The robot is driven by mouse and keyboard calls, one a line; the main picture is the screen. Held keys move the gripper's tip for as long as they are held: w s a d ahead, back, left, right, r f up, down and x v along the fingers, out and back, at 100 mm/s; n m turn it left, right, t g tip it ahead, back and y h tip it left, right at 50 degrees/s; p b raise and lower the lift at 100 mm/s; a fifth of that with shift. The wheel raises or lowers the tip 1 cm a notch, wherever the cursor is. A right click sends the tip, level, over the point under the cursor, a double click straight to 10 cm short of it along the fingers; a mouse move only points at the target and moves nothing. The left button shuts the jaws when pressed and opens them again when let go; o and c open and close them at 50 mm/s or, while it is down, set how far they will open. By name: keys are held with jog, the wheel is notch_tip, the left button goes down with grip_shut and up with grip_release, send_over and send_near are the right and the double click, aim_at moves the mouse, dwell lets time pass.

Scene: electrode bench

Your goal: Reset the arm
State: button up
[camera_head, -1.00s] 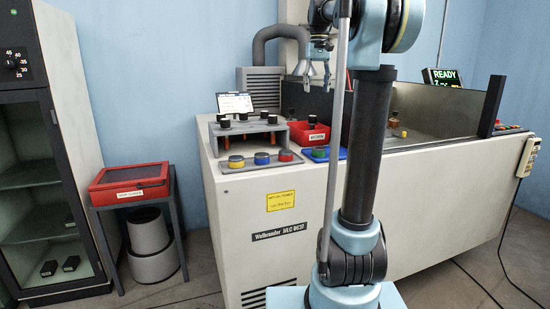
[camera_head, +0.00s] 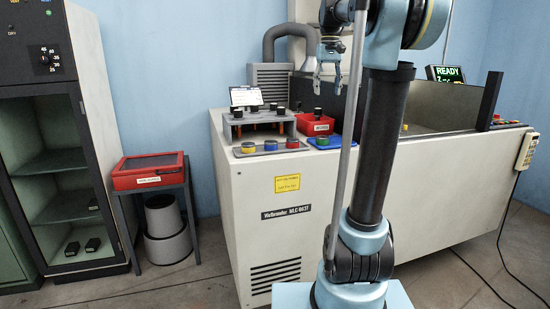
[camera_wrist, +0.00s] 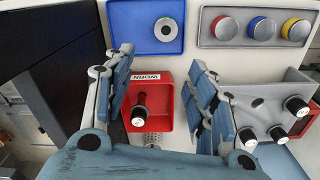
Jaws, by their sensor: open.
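My gripper (camera_head: 328,82) hangs fingers-down at the end of my raised arm, above the bench machine, with its jaws apart. In the wrist view its two fingers (camera_wrist: 160,65) frame a red bin (camera_wrist: 172,88) marked as worn, and nothing shows between the fingertips. A black-capped electrode (camera_wrist: 139,110) stands in that bin, which also shows in the head view (camera_head: 318,127). The gripper appears clear of the bin and the objects below.
A grey rack (camera_head: 262,118) with several black-capped electrodes stands left of the bin. In front are a grey tray of yellow, blue and red caps (camera_head: 270,146) and a blue tray (camera_head: 325,143). A red case (camera_head: 150,171) sits on a side stand; an open-fronted cabinet stands left.

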jog(key=s+f+t, duration=0.1)
jog(key=s+f, duration=1.5)
jog(key=f, duration=0.3)
jog(key=s+f+t, duration=0.1)
jog(key=s+f, duration=1.4)
jog(key=f, duration=0.4)
jog(key=shift+s, duration=0.4)
jog(key=shift+w+f, duration=0.2)
jog(key=shift+w, duration=0.25)
